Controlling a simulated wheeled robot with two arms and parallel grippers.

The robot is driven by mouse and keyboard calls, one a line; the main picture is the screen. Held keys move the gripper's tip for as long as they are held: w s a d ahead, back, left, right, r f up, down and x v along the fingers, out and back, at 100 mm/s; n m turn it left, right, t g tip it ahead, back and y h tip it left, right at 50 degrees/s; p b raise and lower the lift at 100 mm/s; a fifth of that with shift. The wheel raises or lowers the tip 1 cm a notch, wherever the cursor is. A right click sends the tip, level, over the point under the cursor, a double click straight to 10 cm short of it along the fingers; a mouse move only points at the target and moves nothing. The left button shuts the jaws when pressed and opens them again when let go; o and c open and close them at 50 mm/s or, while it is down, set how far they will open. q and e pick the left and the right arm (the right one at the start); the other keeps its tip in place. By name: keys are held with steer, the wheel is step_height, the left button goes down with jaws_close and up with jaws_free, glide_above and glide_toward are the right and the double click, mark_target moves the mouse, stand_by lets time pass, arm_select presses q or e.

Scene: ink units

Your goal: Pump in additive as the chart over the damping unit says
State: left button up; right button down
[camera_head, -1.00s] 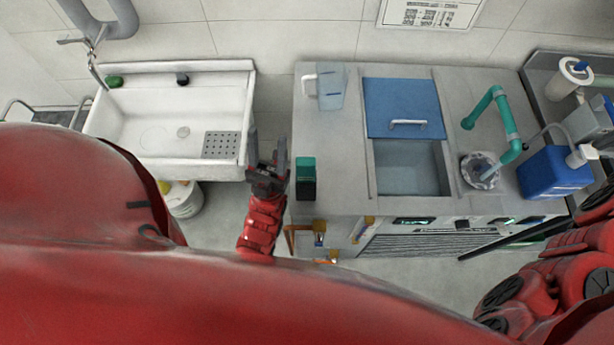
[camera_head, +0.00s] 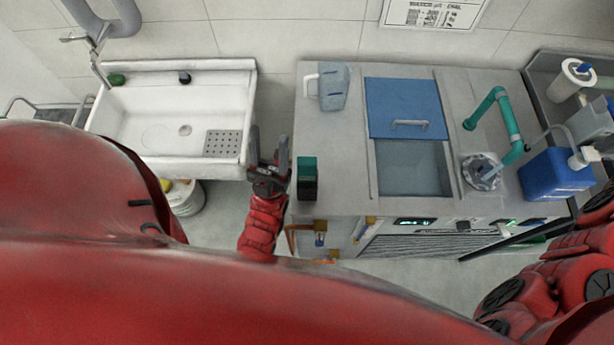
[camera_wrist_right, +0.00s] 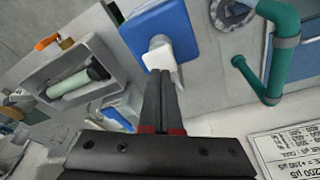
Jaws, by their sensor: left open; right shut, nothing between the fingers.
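The chart (camera_head: 432,12) hangs on the wall above the grey damping unit (camera_head: 340,190); its text is too small to read in the head view. The chart also shows in the right wrist view (camera_wrist_right: 290,150), partly cut off. A blue additive jug (camera_head: 550,175) with a white pump head (camera_head: 584,156) stands at the unit's right end. In the right wrist view my right gripper (camera_wrist_right: 163,78) is shut and empty, its tips at the white pump head (camera_wrist_right: 158,54); contact is unclear. My left gripper (camera_head: 268,158) is open and empty, between sink and unit.
A teal pipe (camera_head: 500,112) bends over a round drain opening (camera_head: 482,172). A blue sliding lid (camera_head: 404,106) half covers the unit's tank. A clear jug (camera_head: 333,88) and a dark green-topped box (camera_head: 307,178) stand on the left of the top. A white sink (camera_head: 135,105) is at left.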

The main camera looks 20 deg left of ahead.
mark_target(592, 153)
steer(key=shift+f, duration=0.1)
steer(key=shift+s+b+x, duration=0.15)
steer(key=shift+b+x, duration=0.5)
steer(key=shift+x, duration=0.1)
steer(key=shift+s+b+x, duration=0.15)
steer(key=shift+b+x, duration=0.5)
steer(key=shift+x, duration=0.1)
steer(key=shift+a, duration=0.15)
steer(key=shift+w+p+v, duration=0.15)
steer(key=shift+p+v, duration=0.2)
steer(key=shift+v, duration=0.35)
steer(key=shift+w+p+v, duration=0.15)
steer(key=shift+p+v, duration=0.2)
steer(key=shift+v, duration=0.4)
steer(key=w+p+v, duration=0.1)
steer(key=p+v, duration=0.4)
steer(key=v, duration=0.1)
steer(key=shift+d, duration=0.3)
